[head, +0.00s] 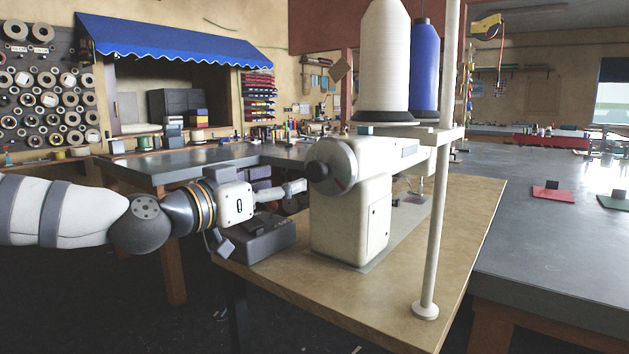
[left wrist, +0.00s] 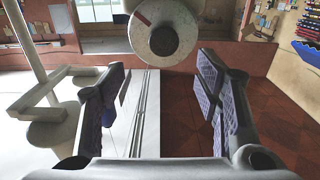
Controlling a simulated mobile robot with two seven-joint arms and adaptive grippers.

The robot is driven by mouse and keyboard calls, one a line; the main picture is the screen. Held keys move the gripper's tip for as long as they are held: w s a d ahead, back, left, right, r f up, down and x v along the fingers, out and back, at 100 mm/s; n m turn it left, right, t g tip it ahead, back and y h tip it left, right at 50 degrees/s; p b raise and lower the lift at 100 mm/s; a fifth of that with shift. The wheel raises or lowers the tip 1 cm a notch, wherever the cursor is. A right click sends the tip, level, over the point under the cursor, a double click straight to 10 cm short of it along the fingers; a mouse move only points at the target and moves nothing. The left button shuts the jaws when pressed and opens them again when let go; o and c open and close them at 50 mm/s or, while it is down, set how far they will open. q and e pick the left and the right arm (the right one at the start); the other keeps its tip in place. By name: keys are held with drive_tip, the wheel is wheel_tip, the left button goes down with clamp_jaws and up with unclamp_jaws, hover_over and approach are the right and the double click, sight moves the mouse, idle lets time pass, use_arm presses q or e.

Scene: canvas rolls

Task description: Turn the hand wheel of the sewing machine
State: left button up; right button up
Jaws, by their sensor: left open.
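The cream sewing machine (head: 345,215) stands on a wooden table. Its round grey hand wheel (head: 334,166) faces my left arm and has a dark hub and a reddish mark on its face. My left gripper (head: 292,189) is just left of the wheel and slightly lower in the head view, pointing toward the machine, apart from the wheel as far as I can see. In the left wrist view the hand wheel (left wrist: 163,32) is at top centre, beyond the fingertips. The gripper is open there, its two padded fingers spread with nothing between them. My right gripper is out of view.
A dark grey box (head: 258,240) sits on the wooden table (head: 400,320) below my left gripper. A white pole (head: 438,200) stands in front of the machine. A white thread cone (head: 385,60) and a blue one (head: 425,65) stand above it. A grey worktable (head: 550,240) lies right.

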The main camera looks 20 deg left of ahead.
sight(314, 174)
use_arm(q)
drive_tip(key=w, duration=0.2)
drive_tip(key=w+f+b, duration=0.1)
drive_tip(key=w+d, duration=0.1)
drive_tip(key=w, duration=0.1)
drive_tip(key=shift+w+d+f+b, duration=0.1)
drive_tip(key=shift+w+f+b, duration=0.2)
drive_tip(key=x, duration=0.5)
drive_tip(key=shift+d+r+b, duration=0.1)
drive_tip(key=shift+r+b, duration=0.25)
drive_tip(key=shift+b, duration=0.05)
drive_tip(key=shift+w+d+r, duration=0.2)
drive_tip(key=shift+w+r, duration=0.05)
drive_tip(key=shift+w, duration=0.35)
drive_tip(key=c, duration=1.2)
drive_tip(key=shift+s+r+n, duration=0.1)
drive_tip(key=shift+n, duration=0.8)
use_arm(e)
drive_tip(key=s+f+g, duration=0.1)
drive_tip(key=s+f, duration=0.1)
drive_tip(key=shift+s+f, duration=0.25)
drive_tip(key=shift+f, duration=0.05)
